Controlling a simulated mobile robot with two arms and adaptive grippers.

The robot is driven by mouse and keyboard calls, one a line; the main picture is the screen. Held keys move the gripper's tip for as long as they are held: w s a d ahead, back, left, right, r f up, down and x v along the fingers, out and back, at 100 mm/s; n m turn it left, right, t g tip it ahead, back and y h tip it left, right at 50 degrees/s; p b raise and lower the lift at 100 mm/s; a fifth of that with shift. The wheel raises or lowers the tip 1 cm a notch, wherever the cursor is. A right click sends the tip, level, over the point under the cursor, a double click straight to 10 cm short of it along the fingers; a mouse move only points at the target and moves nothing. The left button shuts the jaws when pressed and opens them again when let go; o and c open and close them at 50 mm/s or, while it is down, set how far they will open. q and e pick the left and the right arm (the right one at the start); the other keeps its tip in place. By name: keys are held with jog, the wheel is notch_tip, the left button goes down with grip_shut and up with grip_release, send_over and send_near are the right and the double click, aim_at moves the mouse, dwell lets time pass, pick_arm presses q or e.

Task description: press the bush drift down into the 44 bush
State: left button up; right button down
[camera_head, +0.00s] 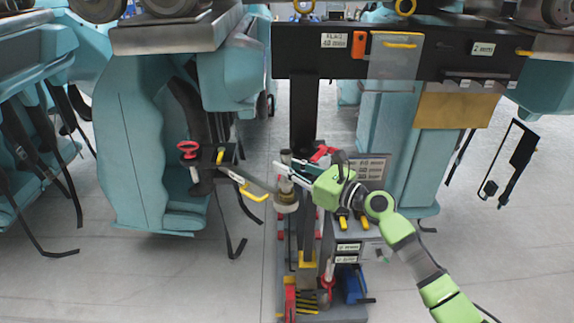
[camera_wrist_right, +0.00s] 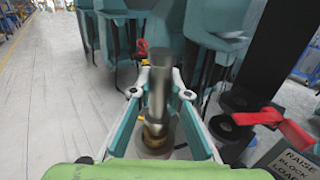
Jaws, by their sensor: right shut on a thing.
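The bush drift is a grey metal cylinder (camera_wrist_right: 160,85), roughly upright between the fingers in the right wrist view. It also shows in the head view (camera_head: 286,186). My right gripper (camera_head: 284,170), on the green arm, is shut on it; its two fingers also show in the wrist view (camera_wrist_right: 157,92). A brass-coloured ring, which looks like the 44 bush (camera_wrist_right: 154,133), sits around or just under the drift's lower end. A round brownish-grey holder (camera_head: 286,207) is below it in the head view. I cannot tell how deep the drift sits. My left gripper is out of view.
A black arm with a yellow handle (camera_head: 253,194) reaches close to the drift from the left. A red handwheel (camera_head: 188,148) stands further left. A red lever (camera_wrist_right: 285,125) is right of my gripper. Teal seats hang on both sides. Grey floor (camera_wrist_right: 55,95) lies open at left.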

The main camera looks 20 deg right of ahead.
aim_at(287, 181)
jog(key=shift+f+b, duration=0.8)
jog(key=shift+f, duration=0.25)
dwell(1.4)
jog(key=shift+s+a+f, duration=0.1)
jog(key=shift+s+f, duration=0.05)
jog(key=shift+f, duration=0.4)
dwell(0.5)
jog(key=c, duration=1.8)
grip_release()
jog(key=shift+c, duration=0.2)
jog(key=shift+r, duration=0.15)
